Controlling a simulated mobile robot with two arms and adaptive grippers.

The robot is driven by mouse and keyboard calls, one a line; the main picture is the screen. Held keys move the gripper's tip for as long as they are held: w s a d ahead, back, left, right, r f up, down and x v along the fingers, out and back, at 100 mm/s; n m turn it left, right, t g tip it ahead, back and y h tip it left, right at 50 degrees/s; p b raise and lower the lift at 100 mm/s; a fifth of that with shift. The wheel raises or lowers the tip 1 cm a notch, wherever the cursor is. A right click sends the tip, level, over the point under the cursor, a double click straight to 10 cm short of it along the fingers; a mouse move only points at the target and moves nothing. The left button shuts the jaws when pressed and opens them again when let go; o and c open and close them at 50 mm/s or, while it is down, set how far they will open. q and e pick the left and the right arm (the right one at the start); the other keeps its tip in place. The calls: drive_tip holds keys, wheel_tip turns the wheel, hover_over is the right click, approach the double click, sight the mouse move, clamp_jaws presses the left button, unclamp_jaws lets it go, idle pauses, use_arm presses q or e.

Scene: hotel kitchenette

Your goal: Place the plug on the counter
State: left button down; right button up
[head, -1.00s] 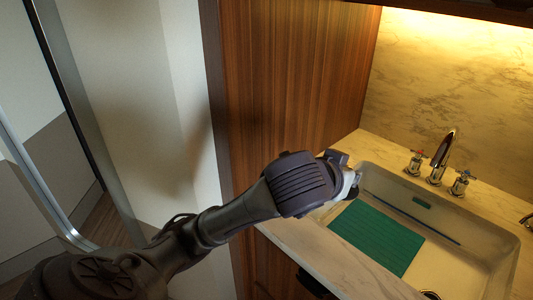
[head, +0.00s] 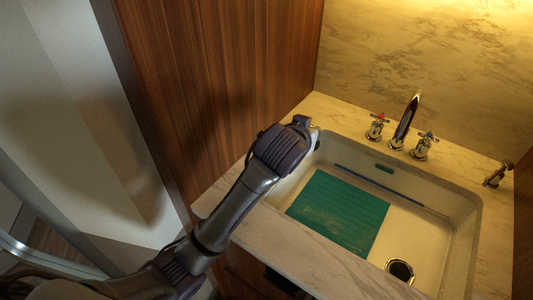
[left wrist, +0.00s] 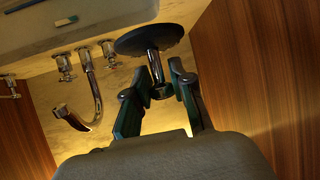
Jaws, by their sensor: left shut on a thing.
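The plug (left wrist: 150,39) is a dark round disc with a shiny metal stem. In the left wrist view my left gripper (left wrist: 158,90) is shut on the stem, with one green-padded finger on each side. In the head view my left gripper (head: 305,123) is mostly hidden behind its wrist, at the back left corner of the sink, and I cannot make out the plug. The pale marble counter (head: 345,112) runs around the sink; its front strip lies under my forearm. I cannot tell the plug's height above the counter. My right gripper is not in view.
The white sink (head: 455,190) holds a green ribbed mat (head: 340,214) and a round drain (head: 400,269). A chrome faucet (head: 404,122) with two handles stands behind it. A wooden panel (head: 225,85) closes the left side. The front counter strip (head: 310,262) is bare.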

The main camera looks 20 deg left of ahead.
use_arm(q)
drive_tip(key=a+f, duration=0.2)
drive_tip(key=a, duration=0.1)
drive_tip(key=w+a+f+p, duration=0.1)
drive_tip(key=a+f, duration=0.1)
drive_tip(key=a, duration=0.2)
drive_tip(key=w+a+f, duration=0.1)
drive_tip(key=a+f, duration=0.1)
drive_tip(key=a, duration=0.1)
drive_tip(key=shift+a+f+p, duration=0.1)
drive_tip(key=shift+a+p, duration=0.15)
drive_tip(key=shift+p, duration=0.15)
drive_tip(key=shift+w+a+f, duration=0.1)
drive_tip(key=shift+a+f, duration=0.1)
drive_tip(key=shift+a, duration=0.05)
wheel_tip(320, 180, down, 3)
drive_tip(key=shift+f+p, duration=0.1)
drive_tip(key=shift+p, duration=0.2)
drive_tip(key=shift+f, duration=0.5)
drive_tip(key=c, duration=1)
unclamp_jaws()
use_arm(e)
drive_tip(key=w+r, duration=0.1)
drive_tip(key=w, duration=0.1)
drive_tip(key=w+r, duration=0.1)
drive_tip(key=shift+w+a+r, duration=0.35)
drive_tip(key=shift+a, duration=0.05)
